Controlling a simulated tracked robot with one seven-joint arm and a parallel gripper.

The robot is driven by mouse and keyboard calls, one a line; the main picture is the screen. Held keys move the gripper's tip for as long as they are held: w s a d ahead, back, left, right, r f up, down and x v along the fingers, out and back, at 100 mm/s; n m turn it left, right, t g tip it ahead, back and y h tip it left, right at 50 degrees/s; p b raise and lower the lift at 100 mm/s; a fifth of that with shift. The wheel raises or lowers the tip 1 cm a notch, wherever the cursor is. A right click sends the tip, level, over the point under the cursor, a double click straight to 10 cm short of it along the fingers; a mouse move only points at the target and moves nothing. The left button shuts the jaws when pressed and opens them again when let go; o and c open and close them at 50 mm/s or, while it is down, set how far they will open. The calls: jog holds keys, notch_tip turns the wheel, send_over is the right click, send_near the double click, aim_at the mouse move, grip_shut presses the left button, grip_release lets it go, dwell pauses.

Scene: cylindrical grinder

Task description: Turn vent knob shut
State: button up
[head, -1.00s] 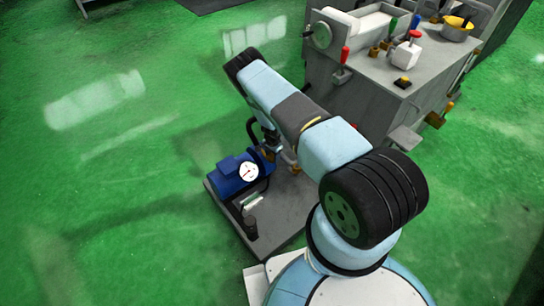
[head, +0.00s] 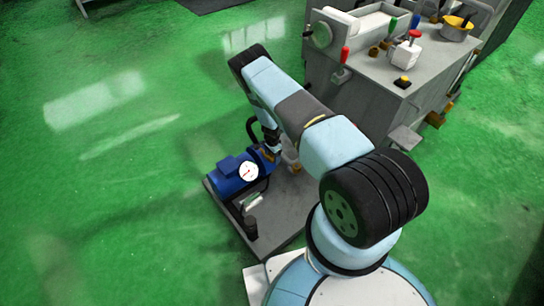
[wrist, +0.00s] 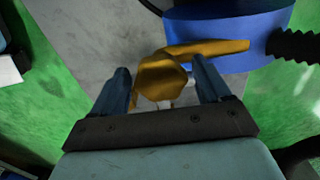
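The vent knob (wrist: 158,82) is brass-yellow with a lobed head and a flat arm reaching right across a blue cylinder (wrist: 230,35). In the wrist view my gripper (wrist: 161,72) has its two dark fingers apart, one on each side of the knob head. The knob lies close to both fingers; a narrow gap seems to show at the right one, and firm contact cannot be made out. In the head view my gripper (head: 271,142) points down beside the blue pump unit (head: 235,172), and the knob is too small to make out there.
The pump has a white dial gauge (head: 249,171) and a black hose, on a grey base plate (head: 280,215). The grey grinder (head: 365,85) with levers stands behind and right. Green floor at left is clear. A black ribbed hose (wrist: 292,45) lies right.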

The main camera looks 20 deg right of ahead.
jog(key=shift+r, duration=0.15)
notch_tip(320, 180, up, 13)
jog(key=shift+r, duration=0.2)
dwell(0.7)
